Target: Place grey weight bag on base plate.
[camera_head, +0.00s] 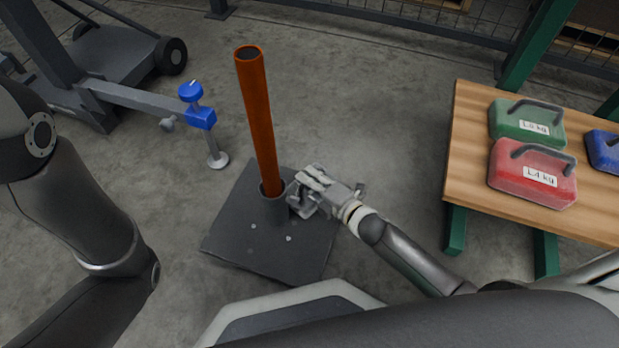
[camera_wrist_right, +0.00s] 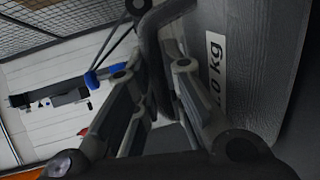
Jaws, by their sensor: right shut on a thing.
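The dark square base plate (camera_head: 235,240) lies on the floor, with an orange post (camera_head: 257,120) standing in its grey socket (camera_head: 274,207). My right gripper (camera_head: 303,192) is just right of the socket, over the plate. In the right wrist view, its fingers (camera_wrist_right: 153,90) are shut on the dark handle of the grey weight bag (camera_wrist_right: 245,60). The bag's label, partly cut off, reads ".0 kg". In the head view I cannot make the bag out clearly, nor tell whether it touches the plate. My left arm shows at the left; its gripper is out of frame.
A wooden table (camera_head: 467,150) at the right holds a green (camera_head: 525,122), a red (camera_head: 530,175) and a blue weight bag (camera_head: 603,150). A blue clamp with a round foot (camera_head: 205,118) stands left of the post, on a grey wheeled frame (camera_head: 125,100). Bare floor surrounds the plate.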

